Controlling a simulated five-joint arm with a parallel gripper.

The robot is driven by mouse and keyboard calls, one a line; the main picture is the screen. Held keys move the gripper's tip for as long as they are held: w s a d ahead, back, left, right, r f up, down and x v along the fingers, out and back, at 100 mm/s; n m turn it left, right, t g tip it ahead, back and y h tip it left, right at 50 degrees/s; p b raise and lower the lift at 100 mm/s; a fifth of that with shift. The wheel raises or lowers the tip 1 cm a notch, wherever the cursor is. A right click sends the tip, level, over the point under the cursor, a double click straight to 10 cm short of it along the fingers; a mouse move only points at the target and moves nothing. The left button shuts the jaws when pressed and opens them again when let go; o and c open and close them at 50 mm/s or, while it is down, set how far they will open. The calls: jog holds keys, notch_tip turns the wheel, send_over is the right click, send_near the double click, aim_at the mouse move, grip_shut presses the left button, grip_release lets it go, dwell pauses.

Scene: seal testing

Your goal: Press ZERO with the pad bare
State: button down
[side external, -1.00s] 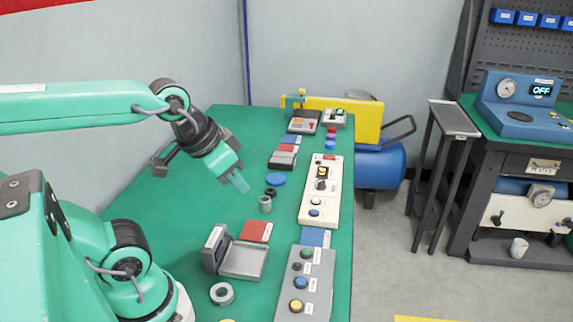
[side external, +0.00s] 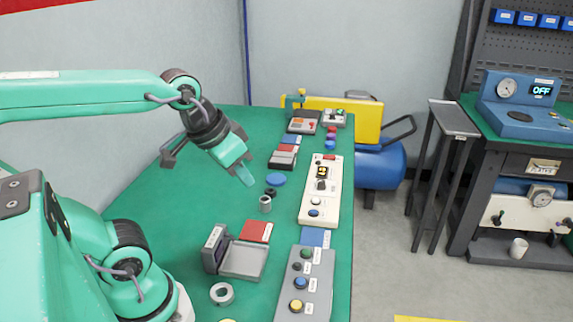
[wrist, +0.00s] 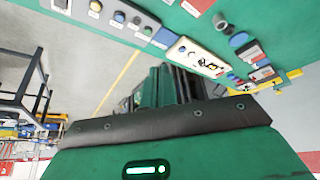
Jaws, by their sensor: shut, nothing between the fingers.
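A grey device (side external: 214,248) with an upright display and a flat plate (side external: 243,261) stands on the green table in the side view; nothing lies on its plate. A grey button box (side external: 305,283) with green, blue and yellow buttons is to its right. A long white panel (side external: 320,190) with a yellow part and several buttons lies farther back; it also shows in the wrist view (wrist: 195,56). The labels are too small to read, so I cannot tell which button is ZERO. My gripper (side external: 247,178) is shut and empty, above the table left of the white panel.
A blue disc (side external: 276,180), dark ring (side external: 270,192) and grey cylinder (side external: 265,204) sit near my gripper. A light grey ring (side external: 221,294) lies in front of the device. A red square (side external: 255,231) lies behind it. The left part of the table is clear.

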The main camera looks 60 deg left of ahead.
jog(key=w+a+r+n+g, duration=0.2)
jog(key=w, duration=0.6)
jog(key=n+g, duration=0.3)
jog(key=n, duration=0.4)
send_over(316, 200)
notch_tip(316, 200, down, 10)
jog(key=shift+f, duration=0.2)
notch_tip(316, 200, down, 14)
jog(key=shift+r, duration=0.1)
dwell(0.4)
